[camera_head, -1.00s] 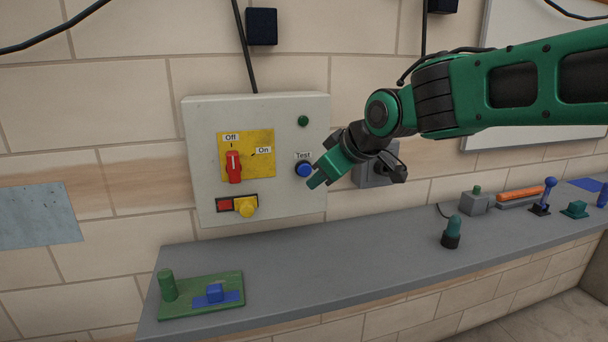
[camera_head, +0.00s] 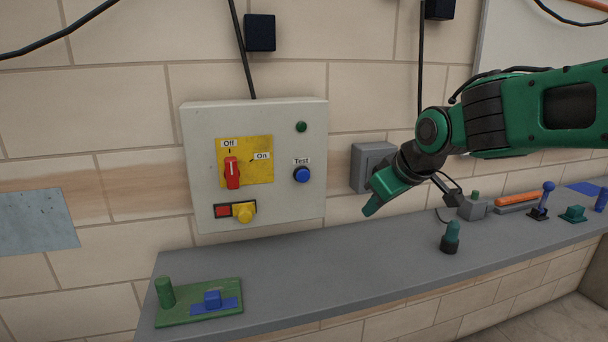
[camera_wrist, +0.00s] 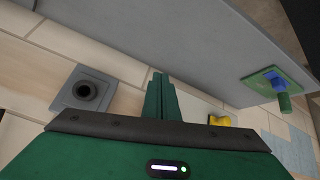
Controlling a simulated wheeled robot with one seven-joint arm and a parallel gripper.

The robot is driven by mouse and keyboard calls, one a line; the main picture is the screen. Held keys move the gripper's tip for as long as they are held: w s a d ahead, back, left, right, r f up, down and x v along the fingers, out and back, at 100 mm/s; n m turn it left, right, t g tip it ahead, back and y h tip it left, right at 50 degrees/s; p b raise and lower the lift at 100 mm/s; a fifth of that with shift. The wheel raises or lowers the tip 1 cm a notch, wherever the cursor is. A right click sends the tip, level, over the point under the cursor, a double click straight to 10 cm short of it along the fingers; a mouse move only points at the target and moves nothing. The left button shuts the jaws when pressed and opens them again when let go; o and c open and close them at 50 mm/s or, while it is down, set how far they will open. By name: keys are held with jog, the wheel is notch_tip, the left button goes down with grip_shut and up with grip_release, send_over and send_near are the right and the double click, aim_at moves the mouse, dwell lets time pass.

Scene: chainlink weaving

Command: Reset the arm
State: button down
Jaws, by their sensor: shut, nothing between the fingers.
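My gripper (camera_head: 370,209) is shut and empty in the head view, in front of the wall to the right of the control box and above the shelf. Its closed fingers also show in the wrist view (camera_wrist: 161,98). The arm is green and black and comes in from the right. The pale control box (camera_head: 203,206) hangs on the wall to the left, apart from the gripper. Its red switch (camera_head: 232,173) points up toward "Off". The blue "Test" button (camera_head: 302,175) is in plain view.
The grey shelf (camera_head: 330,265) runs below. It bears a green board (camera_head: 205,316) at left, a dark teal knobbed piece (camera_head: 451,236), a grey box (camera_head: 473,208) and a blue-knobbed lever (camera_head: 545,195) at right. A grey wall box (camera_head: 367,166) is behind the arm. The shelf's middle is clear.

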jog(key=s+d+f+m+g+h, duration=0.25)
jog(key=s+d, duration=0.35)
jog(key=d, duration=0.3)
jog(key=s+d+f+m+g+h, duration=0.1)
jog(key=s+d+f+m, duration=0.4)
jog(key=d, duration=0.4)
jog(key=s+d+f+m+g, duration=0.1)
jog(key=s+d+m, duration=0.1)
jog(key=s, duration=0.4)
jog(key=s+d+f+m+g, duration=0.1)
jog(key=s+d+f+m, duration=0.1)
jog(key=s, duration=0.5)
jog(key=s+d+f+m+g, duration=0.1)
jog(key=s+d+f+m, duration=0.1)
jog(key=s+d, duration=0.2)
jog(key=s+y, duration=0.1)
jog(key=s, duration=0.2)
jog(key=shift+s+f+g, duration=0.25)
jog(key=shift+g, duration=0.1)
jog(key=shift+w+f, duration=0.25)
jog(key=shift+w, duration=0.4)
